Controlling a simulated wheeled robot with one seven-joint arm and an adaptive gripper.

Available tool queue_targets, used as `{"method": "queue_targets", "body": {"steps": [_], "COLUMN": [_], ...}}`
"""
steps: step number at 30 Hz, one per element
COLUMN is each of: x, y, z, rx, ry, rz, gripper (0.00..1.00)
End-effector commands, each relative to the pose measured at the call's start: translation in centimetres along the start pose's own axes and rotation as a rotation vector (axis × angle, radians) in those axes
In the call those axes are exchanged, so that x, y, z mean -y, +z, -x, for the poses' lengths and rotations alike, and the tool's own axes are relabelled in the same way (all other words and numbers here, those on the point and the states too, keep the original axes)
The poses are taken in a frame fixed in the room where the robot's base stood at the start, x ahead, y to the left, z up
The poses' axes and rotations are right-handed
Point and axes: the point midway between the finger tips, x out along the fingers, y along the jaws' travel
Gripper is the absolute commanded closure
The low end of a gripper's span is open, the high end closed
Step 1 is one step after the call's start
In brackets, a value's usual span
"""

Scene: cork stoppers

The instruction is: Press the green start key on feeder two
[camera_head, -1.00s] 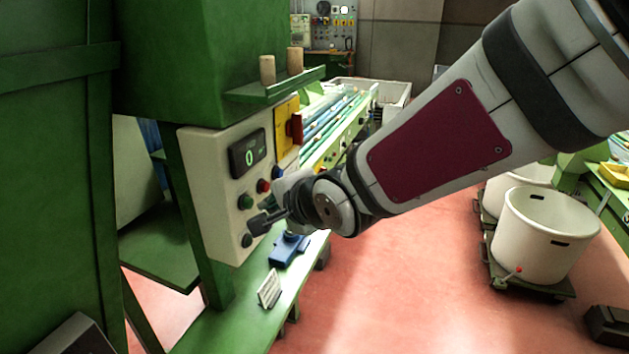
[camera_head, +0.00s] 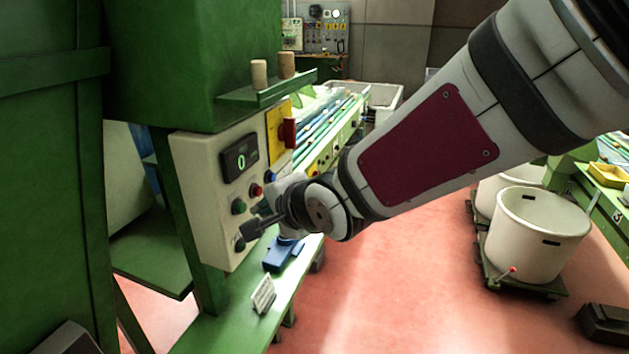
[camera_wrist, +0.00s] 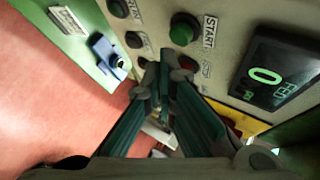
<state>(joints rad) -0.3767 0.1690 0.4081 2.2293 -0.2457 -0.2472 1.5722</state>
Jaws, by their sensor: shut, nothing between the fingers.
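The pale control panel (camera_head: 205,205) is on the left in the head view. Its green start key (camera_head: 238,206) sits below the display (camera_head: 240,157), which reads 0. In the wrist view the green key (camera_wrist: 182,31) is at top centre beside the word START. My gripper (camera_head: 248,229) is shut and empty, just below and right of the key in the head view. In the wrist view its fingertips (camera_wrist: 157,74) appear below and left of the key, apart from it in the picture. Their exact gap to the panel cannot be told. The feeder's number is not legible.
A red button (camera_head: 256,190), a blue button (camera_head: 270,176) and a dark knob (camera_head: 240,243) are near the key. A red handle (camera_head: 288,133) juts out on a yellow plate. Corks stand on a green shelf (camera_head: 240,98). A blue fixture (camera_head: 279,256) sits on the ledge below.

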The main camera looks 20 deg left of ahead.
Motion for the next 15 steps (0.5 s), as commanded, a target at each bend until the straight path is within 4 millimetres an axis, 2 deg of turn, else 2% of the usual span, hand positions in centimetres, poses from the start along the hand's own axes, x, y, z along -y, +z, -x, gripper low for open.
{"method": "queue_targets", "body": {"steps": [15], "x": [0.40], "y": [0.40], "z": [-0.59], "rx": [0.001], "ry": [0.000], "rz": [0.001], "gripper": [1.00]}}
